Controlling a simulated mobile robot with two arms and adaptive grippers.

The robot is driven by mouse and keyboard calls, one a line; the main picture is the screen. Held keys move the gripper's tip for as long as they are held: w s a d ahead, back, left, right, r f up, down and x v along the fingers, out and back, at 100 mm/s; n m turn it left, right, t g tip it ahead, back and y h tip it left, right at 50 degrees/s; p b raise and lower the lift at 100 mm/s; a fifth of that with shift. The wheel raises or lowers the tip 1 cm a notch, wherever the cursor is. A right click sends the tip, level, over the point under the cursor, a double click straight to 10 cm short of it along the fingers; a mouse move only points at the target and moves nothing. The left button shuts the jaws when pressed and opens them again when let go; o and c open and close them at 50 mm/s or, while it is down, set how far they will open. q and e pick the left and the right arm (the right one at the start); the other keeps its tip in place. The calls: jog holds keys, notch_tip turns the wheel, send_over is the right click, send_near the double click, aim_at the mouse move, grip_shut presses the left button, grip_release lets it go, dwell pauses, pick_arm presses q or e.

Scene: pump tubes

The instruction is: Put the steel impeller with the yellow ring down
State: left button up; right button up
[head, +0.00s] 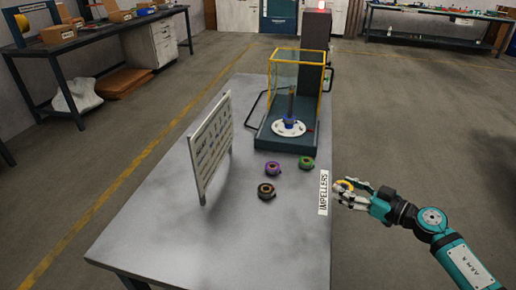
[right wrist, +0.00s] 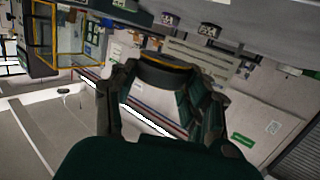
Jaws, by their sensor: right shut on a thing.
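My right gripper (head: 350,194) is shut on the steel impeller with the yellow ring (head: 345,185). It holds the impeller just right of the table's right edge in the head view, beside the IMPELLERS label (head: 323,192); its height is hard to tell. In the right wrist view the impeller (right wrist: 164,70) sits between the fingertips, dark with a thin yellow band, partly covered by the fingers. The grey table (head: 215,235) has bare room near its front. My left gripper is not in view.
Purple (head: 272,168), green (head: 307,162) and dark brown-ringed (head: 266,191) impellers lie on the table. A standing sign board (head: 211,147) is to their left. A yellow-framed pump stand (head: 290,130) with a white disc is behind them.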

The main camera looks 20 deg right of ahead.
jog(key=d+f+b, duration=0.2)
jog(key=d+b, duration=0.1)
jog(key=d, duration=0.3)
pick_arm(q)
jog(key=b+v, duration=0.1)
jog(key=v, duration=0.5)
pick_arm(e)
jog(key=w+a, duration=0.4)
jog(key=w, duration=0.1)
jog(key=shift+a+f, duration=0.15)
jog(key=shift+a, duration=0.05)
jog(key=b, duration=0.2)
send_over(306, 189)
jog(key=shift+f, duration=0.6)
jog(key=shift+f+b, duration=0.45)
jog(key=shift+f, duration=0.35)
jog(key=shift+f+b, duration=0.55)
jog(key=shift+f, duration=0.25)
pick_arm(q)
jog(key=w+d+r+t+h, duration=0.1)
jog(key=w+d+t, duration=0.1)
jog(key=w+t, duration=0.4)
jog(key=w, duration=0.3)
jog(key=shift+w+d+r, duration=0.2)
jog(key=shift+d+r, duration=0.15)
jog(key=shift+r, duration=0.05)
